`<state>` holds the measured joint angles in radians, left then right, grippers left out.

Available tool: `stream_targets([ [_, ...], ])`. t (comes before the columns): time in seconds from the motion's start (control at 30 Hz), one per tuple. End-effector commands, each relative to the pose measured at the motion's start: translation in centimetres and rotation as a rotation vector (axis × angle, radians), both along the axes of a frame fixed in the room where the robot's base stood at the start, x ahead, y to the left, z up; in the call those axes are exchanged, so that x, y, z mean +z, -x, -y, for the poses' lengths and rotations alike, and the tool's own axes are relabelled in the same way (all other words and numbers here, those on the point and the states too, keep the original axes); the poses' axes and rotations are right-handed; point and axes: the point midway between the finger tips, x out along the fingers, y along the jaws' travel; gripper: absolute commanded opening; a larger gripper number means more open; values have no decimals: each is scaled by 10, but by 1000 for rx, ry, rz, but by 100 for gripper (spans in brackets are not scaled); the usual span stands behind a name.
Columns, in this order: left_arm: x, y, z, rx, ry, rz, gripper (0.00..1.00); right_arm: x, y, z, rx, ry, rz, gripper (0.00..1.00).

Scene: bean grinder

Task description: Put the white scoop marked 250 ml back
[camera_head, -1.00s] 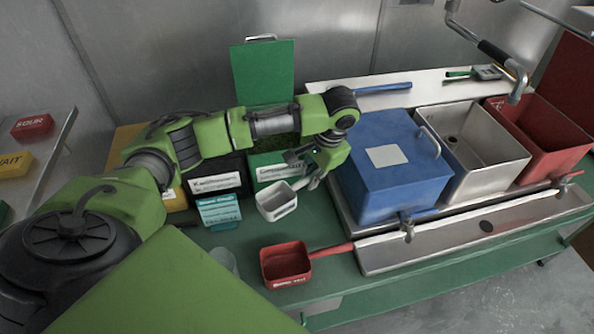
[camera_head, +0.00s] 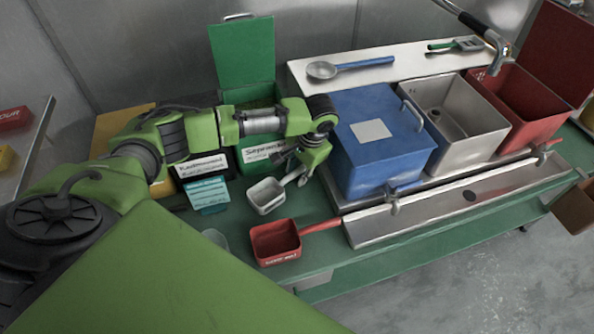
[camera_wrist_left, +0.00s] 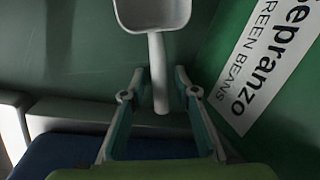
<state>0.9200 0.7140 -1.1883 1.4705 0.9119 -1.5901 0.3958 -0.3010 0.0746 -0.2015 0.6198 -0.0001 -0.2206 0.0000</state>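The white scoop (camera_head: 266,195) is low over or on the green table, in front of the green bin; I cannot tell whether it touches the table. Its bowl faces up, and no 250 ml mark is readable. My left gripper (camera_head: 295,170) is at its handle. In the left wrist view the white scoop's bowl (camera_wrist_left: 153,12) is at the top and its handle runs down between the fingertips of my left gripper (camera_wrist_left: 159,72). Narrow gaps show on both sides of the handle, so the fingers look open around it. My right gripper is not in view.
A red scoop (camera_head: 275,242) lies on the table nearby. A blue lidded box (camera_head: 380,155), a steel bin (camera_head: 452,125) and a red bin (camera_head: 530,110) stand right. A blue scoop (camera_head: 350,66) and green scoop (camera_head: 456,45) lie on the back ledge. A green bin (camera_head: 262,162) stands close behind.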

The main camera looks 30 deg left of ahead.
Motion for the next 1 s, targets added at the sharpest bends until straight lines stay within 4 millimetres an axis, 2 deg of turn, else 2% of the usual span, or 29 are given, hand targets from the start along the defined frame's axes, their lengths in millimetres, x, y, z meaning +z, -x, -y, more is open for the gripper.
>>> stream_targets([
  [0.3, 1, 0, 0, 1, -1, 1, 29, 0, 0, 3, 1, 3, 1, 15],
  [0.43, 10, 0, 1, 0, 0, 1, 29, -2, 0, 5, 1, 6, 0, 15],
  [0.57, 32, -1, 7, -1, 1, 4, 29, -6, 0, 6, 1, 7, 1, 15],
  [0.8, 82, 0, 20, -1, 2, 2, 29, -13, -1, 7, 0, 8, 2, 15],
  [1.0, 111, 1, 26, 1, 1, 1, 29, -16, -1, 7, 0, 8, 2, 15],
])
